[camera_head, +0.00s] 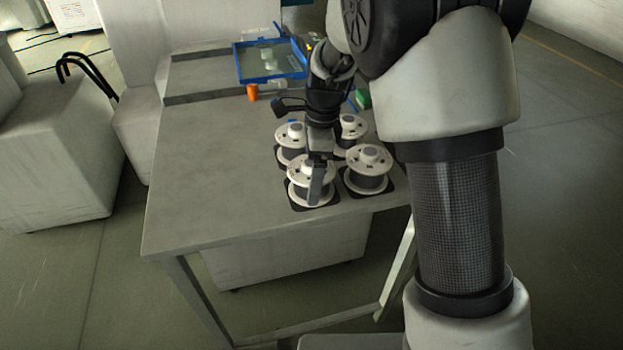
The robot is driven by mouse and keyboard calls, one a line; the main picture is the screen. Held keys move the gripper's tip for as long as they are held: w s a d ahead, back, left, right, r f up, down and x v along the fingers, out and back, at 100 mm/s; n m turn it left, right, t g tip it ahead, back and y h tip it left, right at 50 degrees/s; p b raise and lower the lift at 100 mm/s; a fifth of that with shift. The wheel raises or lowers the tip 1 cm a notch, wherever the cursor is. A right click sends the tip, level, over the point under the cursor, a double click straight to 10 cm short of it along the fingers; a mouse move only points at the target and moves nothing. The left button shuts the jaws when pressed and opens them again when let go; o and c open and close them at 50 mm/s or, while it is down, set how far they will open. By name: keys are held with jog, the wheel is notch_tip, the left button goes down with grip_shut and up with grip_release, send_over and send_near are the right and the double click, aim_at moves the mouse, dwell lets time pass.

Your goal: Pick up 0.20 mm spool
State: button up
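Several white-flanged spools with dark grey windings stand upright on dark square pads near the table's front right corner. They are the front left spool (300,172), the front right spool (367,180), the back left spool (288,134) and the back right spool (355,127). No size label is readable, so I cannot tell which is the 0.20 mm one. My gripper (318,178) points down at the front left spool, with a grey finger in front of its flange and winding. The other finger is not clearly seen, so opening and contact are unclear.
The grey table (205,185) is bare on its left and front left. A blue-rimmed tray (240,72) holding a pale object lies at the back. An orange cylinder (252,92) and a green block (363,98) stand behind the spools. My arm covers the table's right side.

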jog(key=c, duration=1.2)
jog(key=shift+w+r, duration=0.1)
jog(key=c, duration=0.3)
jog(key=shift+r, duration=0.1)
